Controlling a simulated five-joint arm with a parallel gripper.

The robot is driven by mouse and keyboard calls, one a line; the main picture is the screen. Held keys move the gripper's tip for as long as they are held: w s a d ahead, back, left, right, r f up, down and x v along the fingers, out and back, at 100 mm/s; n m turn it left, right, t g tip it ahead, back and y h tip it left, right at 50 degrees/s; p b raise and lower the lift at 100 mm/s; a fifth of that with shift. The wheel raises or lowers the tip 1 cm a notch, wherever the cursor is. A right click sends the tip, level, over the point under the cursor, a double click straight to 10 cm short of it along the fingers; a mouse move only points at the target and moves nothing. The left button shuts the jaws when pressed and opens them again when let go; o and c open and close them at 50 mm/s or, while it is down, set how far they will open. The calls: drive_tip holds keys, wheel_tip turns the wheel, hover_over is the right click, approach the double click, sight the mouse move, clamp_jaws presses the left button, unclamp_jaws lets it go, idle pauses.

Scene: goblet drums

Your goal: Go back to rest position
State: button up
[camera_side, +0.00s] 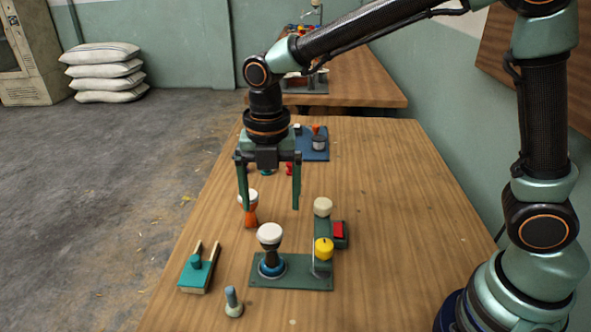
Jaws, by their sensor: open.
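My gripper (271,206) points down over the table, its two fingers wide apart with nothing between them. It hangs above and behind a goblet drum (270,238) with a white head and dark body. That drum stands upright in a blue ring (272,268) on a green base plate (308,275). An orange goblet drum (250,213) stands behind it, close to the left finger in the picture; I cannot tell whether they touch. Small red and green pieces behind the fingers are partly hidden.
On the plate's right are a yellow knob (323,249), a post with a cream top (322,206) and a red button (339,230). A teal-topped wooden tool (199,268) and a grey-blue peg (232,302) lie front left. A blue tray (314,152) sits behind. The table's right side is clear.

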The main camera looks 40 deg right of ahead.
drive_tip(key=s+d+r+m+t, duration=0.2)
drive_tip(key=s+d+r+m, duration=0.2)
drive_tip(key=d+m, duration=0.4)
drive_tip(key=s+d+r+m+t, duration=0.3)
drive_tip(key=d+m, duration=0.5)
drive_tip(key=m, duration=1.2)
drive_tip(key=shift+s+r+t, duration=0.3)
drive_tip(key=shift+s+r, duration=0.15)
drive_tip(key=shift+s, duration=0.55)
drive_tip(key=shift+d, duration=0.1)
